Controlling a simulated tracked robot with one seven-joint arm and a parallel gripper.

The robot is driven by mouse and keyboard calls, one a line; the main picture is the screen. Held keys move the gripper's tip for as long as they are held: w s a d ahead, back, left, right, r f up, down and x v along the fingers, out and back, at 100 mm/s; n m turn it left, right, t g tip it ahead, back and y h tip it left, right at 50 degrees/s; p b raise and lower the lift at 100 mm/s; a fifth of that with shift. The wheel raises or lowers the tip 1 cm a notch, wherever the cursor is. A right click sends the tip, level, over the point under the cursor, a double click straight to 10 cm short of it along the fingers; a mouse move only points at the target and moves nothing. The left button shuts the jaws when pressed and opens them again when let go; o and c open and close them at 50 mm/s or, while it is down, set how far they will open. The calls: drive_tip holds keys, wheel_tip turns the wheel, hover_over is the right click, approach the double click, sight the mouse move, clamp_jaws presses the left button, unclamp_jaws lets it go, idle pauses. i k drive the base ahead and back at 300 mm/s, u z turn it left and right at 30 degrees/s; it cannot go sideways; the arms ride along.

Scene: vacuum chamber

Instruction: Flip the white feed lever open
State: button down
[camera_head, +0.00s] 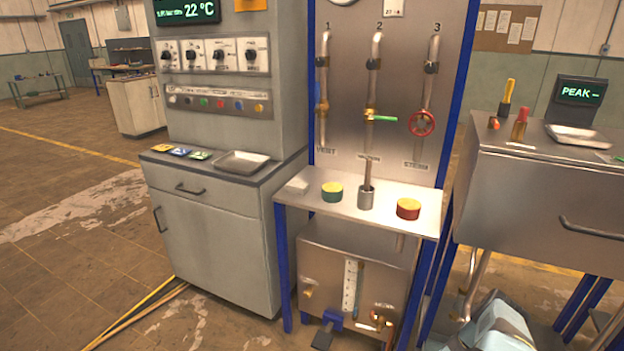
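I cannot clearly pick out a white feed lever. Small brass fittings (379,318) sit at the lower right of the steel tank (325,262) under the shelf, with a small red part and a pale part. They are too small to tell whether one is the lever or how it is set. On the panel above, pipe 2 carries a green lever (382,118) lying level, and pipe 3 a red handwheel (422,123). My gripper is not in view.
The steel shelf (300,205) holds a green-and-yellow tin (332,192), a metal cup (366,197) and a red-and-yellow tin (408,209). A grey cabinet (220,235) stands left, a steel bench (545,190) right. The floor at far left is open.

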sight(364, 327)
drive_tip(key=k, duration=0.9)
